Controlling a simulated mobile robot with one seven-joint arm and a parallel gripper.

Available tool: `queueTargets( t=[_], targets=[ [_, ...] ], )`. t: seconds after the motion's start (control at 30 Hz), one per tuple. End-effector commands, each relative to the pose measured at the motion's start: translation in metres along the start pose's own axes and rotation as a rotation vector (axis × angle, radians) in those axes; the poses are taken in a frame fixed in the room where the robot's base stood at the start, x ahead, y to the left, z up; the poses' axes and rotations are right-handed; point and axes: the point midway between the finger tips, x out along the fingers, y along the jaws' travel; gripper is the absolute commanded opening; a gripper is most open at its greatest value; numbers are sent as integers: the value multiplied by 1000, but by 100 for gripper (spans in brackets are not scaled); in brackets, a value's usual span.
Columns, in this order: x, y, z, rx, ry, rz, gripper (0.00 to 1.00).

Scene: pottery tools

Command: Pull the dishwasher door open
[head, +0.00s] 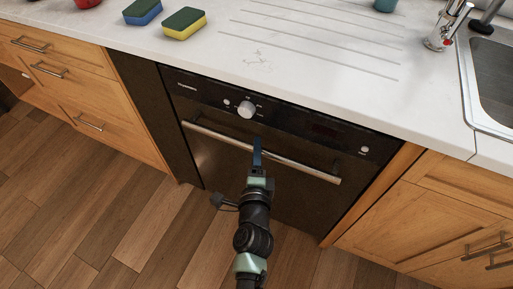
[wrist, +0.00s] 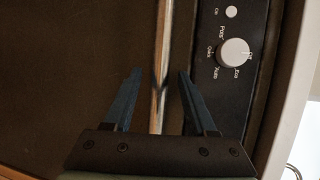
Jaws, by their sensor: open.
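The dishwasher door (head: 215,165) is a dark panel under the counter and looks shut; it also fills much of the wrist view (wrist: 60,70). Its handle (head: 305,168) is a long silver bar across the upper part of the door. My gripper (head: 257,140) is in front of the door, over the middle of the bar. In the wrist view my gripper (wrist: 160,74) has its two blue fingers apart, with the handle bar (wrist: 160,60) running between them. The bar looks clear of both fingers. How deep it lies between them is hard to tell.
A control strip with a round white knob (head: 246,109) sits above the handle. The white counter (head: 230,60) overhangs the door, with two sponges (head: 184,23) (head: 142,12) on it. Wooden cabinets stand on both sides. The wooden floor (head: 130,215) in front looks clear.

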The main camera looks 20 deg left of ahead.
Motion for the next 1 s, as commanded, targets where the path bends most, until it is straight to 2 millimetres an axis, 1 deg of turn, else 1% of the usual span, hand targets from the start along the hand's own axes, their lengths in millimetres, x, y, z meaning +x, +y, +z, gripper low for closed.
queueTargets(
  t=[0.03, 0.2, 0.5, 0.57, 0.6, 0.67, 0.8, 0.83, 1.0],
  targets=[
    [6, 0, 0, -1, -1, -1, 57],
    [15, 0, 0, -1, -1, 0, 57],
    [16, 0, 0, -1, -1, 1, 57],
    [16, 0, 0, -1, -1, 1, 46],
    [16, 0, 0, -1, -1, 1, 39],
    [16, 0, 0, -1, -1, 1, 28],
    [16, 0, 0, -1, -1, 1, 3],
    [16, 0, 0, -1, -1, 1, 0],
    [16, 0, 0, -1, 0, 1, 0]
  ],
)
